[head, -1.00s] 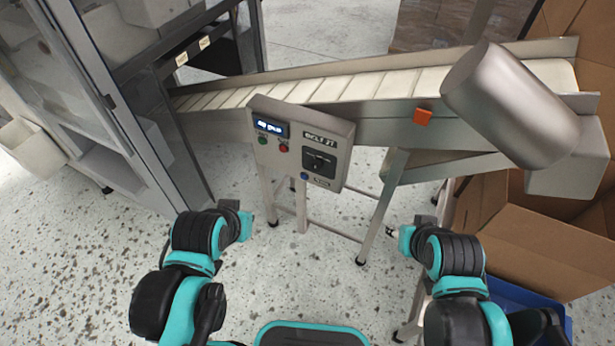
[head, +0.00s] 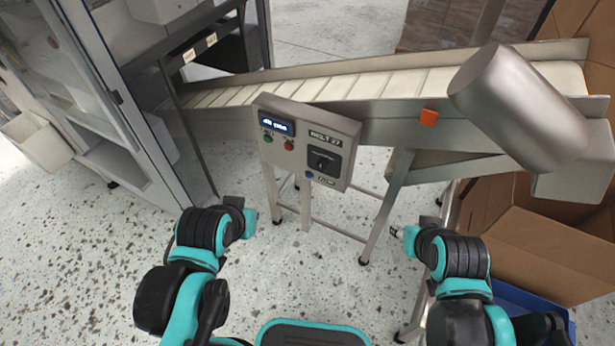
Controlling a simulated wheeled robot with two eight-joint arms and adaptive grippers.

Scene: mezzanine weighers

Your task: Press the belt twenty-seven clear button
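The belt 27 control box (head: 308,143) is a grey panel mounted on the near side of the conveyor. It carries a lit blue display (head: 276,125), a green button (head: 268,139), a red button (head: 289,145), a black rotary switch (head: 322,162) and a small blue button (head: 309,174) at the bottom with a label beside it, too small to read surely. My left gripper (head: 248,222) is below and left of the box, apart from it. My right gripper (head: 397,231) is below and right of it, apart from it. The fingers of both are too small or hidden to judge.
The conveyor belt (head: 370,88) slopes up to the right, with an orange block (head: 429,118) on its side rail and a metal cylinder (head: 520,108) at its upper end. A glass-doored cabinet (head: 150,130) stands left. Cardboard boxes (head: 540,250) stand right. Conveyor legs (head: 385,207) stand between my grippers.

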